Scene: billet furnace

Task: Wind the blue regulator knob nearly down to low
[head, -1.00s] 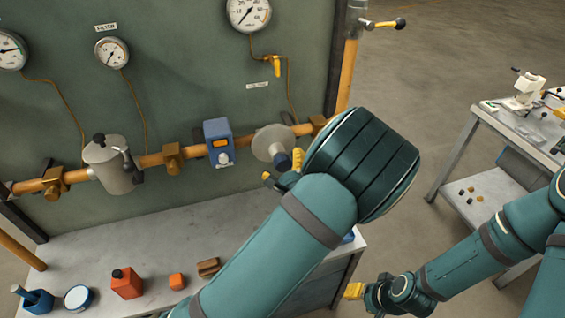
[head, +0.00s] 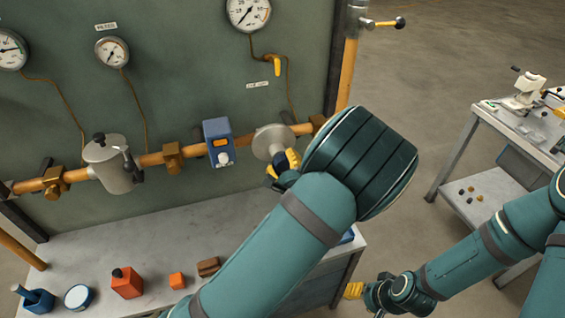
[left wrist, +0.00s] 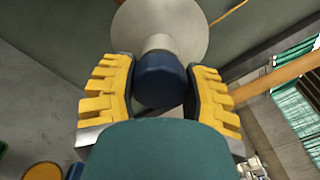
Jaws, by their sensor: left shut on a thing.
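The regulator is a pale grey disc-shaped body (head: 268,141) on the orange pipe, with a dark blue knob (left wrist: 160,80) on a short neck at its front. My left gripper (head: 282,166) is at this knob. In the left wrist view the yellow-padded fingers (left wrist: 160,95) stand on either side of the knob, shut on it. The gripper and arm hide much of the knob in the head view, and no low mark on it can be read. My right gripper (head: 354,290) hangs low beside the bench, away from the regulator; its jaw opening is unclear.
A blue box (head: 218,143) and a grey filter canister (head: 109,166) sit along the pipe left of the regulator. Gauges (head: 249,12) hang above. The bench (head: 225,235) below holds small orange, brown and blue items. A side table (head: 470,130) stands right.

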